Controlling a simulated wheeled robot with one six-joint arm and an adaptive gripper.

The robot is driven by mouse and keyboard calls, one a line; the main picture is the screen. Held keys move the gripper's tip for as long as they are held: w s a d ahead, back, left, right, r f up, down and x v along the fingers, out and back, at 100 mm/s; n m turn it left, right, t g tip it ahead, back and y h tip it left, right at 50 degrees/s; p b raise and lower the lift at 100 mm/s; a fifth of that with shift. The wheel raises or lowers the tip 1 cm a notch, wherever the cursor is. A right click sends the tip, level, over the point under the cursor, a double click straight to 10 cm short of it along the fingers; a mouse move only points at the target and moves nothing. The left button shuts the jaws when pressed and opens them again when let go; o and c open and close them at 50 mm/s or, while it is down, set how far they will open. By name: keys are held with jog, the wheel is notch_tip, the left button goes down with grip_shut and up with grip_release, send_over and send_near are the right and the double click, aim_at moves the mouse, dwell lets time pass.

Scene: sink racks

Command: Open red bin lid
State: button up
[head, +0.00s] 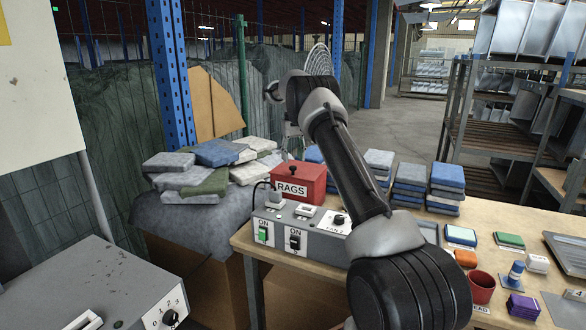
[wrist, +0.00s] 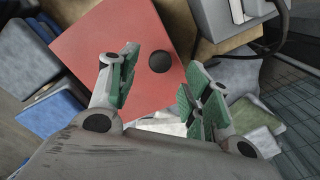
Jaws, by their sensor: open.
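The red bin labelled RAGS (head: 298,184) stands at the back left of the workbench, behind a grey switch box. Its red lid (wrist: 105,50) lies flat and closed, with a round black knob (wrist: 160,61) on it. In the wrist view my gripper (wrist: 158,78) is open above the lid, its green-padded fingers on either side of and just below the knob. The fingers do not hold the knob. In the head view my arm crosses in front of the bench and hides part of it; my gripper's fingers are not clear there.
The grey switch box (head: 300,236) with a cable sits directly in front of the bin. Folded cloth stacks (head: 410,184) stand to the right, and more cloths (head: 215,152) lie to the left. A red cup (head: 482,287) stands at the bench's front right.

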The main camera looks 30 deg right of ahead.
aim_at(293, 166)
notch_tip(293, 166, down, 6)
jog(key=shift+r, duration=0.2)
grip_shut()
